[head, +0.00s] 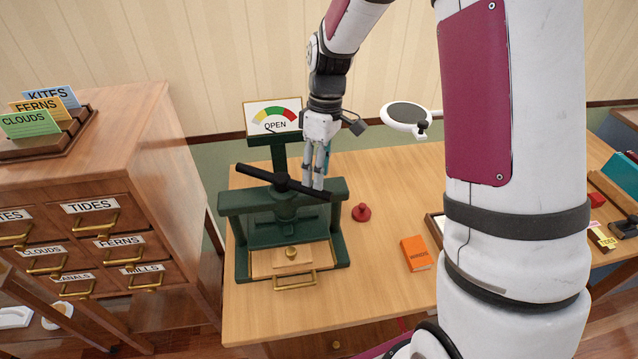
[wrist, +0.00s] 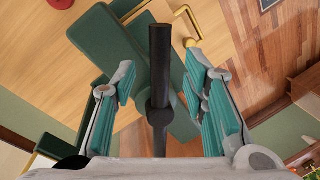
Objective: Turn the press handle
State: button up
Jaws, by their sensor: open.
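The green press (head: 334,241) stands on the left part of the wooden table. Its black bar handle (head: 250,173) lies across the top, slanting from upper left to lower right. A dial sign reading "OPEN" (head: 272,115) stands behind the press. My gripper (head: 314,186) points down at the right half of the handle. In the wrist view, the handle (wrist: 160,60) runs between the two teal-padded fingers of my gripper (wrist: 166,95), with gaps on both sides. The fingers are open. In the head view, the gripper partly hides the handle's right part.
A press tray with a brass pull (head: 294,282) is at the front of the press. A red knobbed piece (head: 361,212) and an orange book (head: 416,253) lie to the right. A drawer cabinet (head: 150,190) stands left. A round white-rimmed magnifier (head: 407,117) is behind.

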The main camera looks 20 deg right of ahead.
jog(key=shift+s+a+f, duration=0.15)
jog(key=shift+f, duration=0.85)
jog(key=shift+s+a+f, duration=0.1)
jog(key=shift+a+f, duration=0.05)
jog(key=shift+f, duration=0.8)
jog(key=shift+c, duration=0.2)
grip_shut()
